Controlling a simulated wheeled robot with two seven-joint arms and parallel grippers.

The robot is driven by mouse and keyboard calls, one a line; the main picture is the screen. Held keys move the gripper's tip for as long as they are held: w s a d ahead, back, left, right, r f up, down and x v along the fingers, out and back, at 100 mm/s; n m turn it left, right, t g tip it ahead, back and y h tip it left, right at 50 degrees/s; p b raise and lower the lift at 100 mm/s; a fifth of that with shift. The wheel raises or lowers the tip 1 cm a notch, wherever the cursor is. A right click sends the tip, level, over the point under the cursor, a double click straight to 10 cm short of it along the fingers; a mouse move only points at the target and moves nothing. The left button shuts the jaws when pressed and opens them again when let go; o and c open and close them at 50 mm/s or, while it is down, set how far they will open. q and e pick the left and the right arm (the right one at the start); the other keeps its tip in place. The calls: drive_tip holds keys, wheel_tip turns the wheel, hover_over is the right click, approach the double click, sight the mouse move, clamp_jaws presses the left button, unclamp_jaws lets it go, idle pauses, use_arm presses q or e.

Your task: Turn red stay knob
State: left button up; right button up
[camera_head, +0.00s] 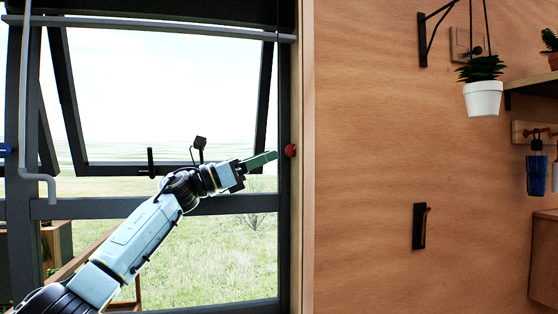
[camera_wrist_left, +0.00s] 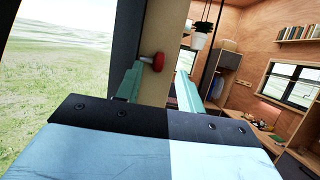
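The red stay knob (camera_head: 290,150) is a small round knob on the right side of the dark window frame. It also shows in the left wrist view (camera_wrist_left: 158,61), on the frame's edge between my fingers and nearer the left one. My left gripper (camera_head: 274,156) comes in from the left with its green fingertips just short of the knob. In the left wrist view its two fingers (camera_wrist_left: 163,72) are wide apart, with nothing held between them. I cannot tell whether a finger touches the knob. My right gripper does not show.
The tilted-open window sash (camera_head: 170,168) and a dark handle (camera_head: 151,162) are left of the knob. A wooden wall (camera_head: 370,150) stands to the right, with a black wall fitting (camera_head: 420,226) and a hanging potted plant (camera_head: 482,98). The wall beside the knob is clear.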

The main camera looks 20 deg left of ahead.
use_arm(q)
drive_tip(key=s+a+b, duration=0.1)
drive_tip(key=s+a, duration=0.4)
drive_tip(key=a, duration=0.3)
drive_tip(key=shift+s+a+b, duration=0.3)
drive_tip(key=shift+s+b, duration=0.1)
drive_tip(key=shift+r, duration=0.1)
drive_tip(key=g+y+p, duration=0.2)
drive_tip(key=y+p, duration=0.1)
drive_tip(key=p, duration=0.9)
approach(287, 146)
drive_tip(key=x, duration=0.9)
drive_tip(key=shift+w+a, duration=0.1)
drive_tip(key=shift+a, duration=0.1)
